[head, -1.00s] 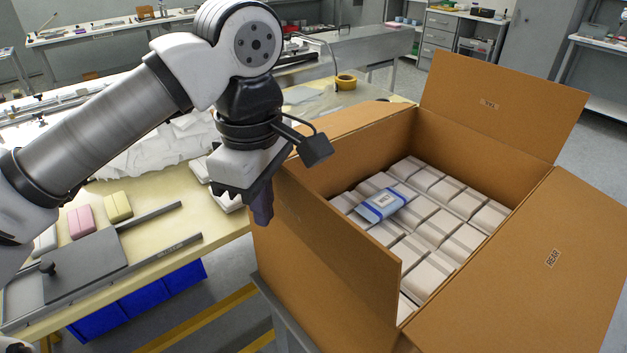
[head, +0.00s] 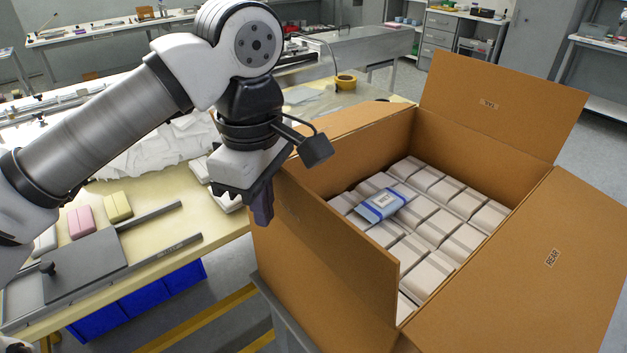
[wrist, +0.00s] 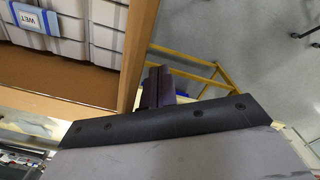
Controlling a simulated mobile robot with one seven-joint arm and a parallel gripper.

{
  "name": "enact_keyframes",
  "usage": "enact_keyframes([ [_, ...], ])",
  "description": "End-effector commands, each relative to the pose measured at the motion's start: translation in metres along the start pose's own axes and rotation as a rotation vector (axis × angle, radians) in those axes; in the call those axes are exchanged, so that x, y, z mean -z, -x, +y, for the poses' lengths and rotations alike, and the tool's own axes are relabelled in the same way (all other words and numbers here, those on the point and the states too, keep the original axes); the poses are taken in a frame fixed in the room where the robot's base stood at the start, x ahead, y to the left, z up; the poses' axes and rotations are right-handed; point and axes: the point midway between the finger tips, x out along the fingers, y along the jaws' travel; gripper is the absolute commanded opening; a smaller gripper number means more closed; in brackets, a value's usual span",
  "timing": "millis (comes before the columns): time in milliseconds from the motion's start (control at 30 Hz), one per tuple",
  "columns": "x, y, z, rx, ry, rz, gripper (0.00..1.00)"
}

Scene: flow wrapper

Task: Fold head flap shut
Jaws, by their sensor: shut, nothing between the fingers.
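A large open cardboard box (head: 455,140) is filled with rows of white packs (head: 430,245). Its near left flap (head: 335,255) stands up, tilted, with a faint label that I cannot read; I take it as the head flap. In the wrist view this flap shows as a narrow brown strip (wrist: 137,50). My gripper (head: 262,208) is shut and empty, pointing down at the outer side of this flap, near its left end. In the wrist view the dark fingers (wrist: 156,88) are close beside the strip; I cannot tell whether they touch it.
The far flap (head: 500,103) stands up, and the flap marked REAR (head: 545,270) spreads outward at the right. A blue-and-white packet (head: 381,204) lies on the packs. A yellow-topped table (head: 160,205) with a metal guide and coloured blocks (head: 118,207) is at the left.

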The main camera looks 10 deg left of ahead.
Motion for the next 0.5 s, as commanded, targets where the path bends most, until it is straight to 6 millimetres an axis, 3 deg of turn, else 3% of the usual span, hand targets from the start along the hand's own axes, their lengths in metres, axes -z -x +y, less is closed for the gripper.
enact_keyframes([
  [33,-0.003,-0.013,-0.002,0.025,-0.012,0.001,0.00],
  [167,-0.004,-0.013,0.000,0.025,-0.013,0.001,0.00],
  [500,-0.029,-0.014,0.042,0.027,-0.016,0.003,0.00],
])
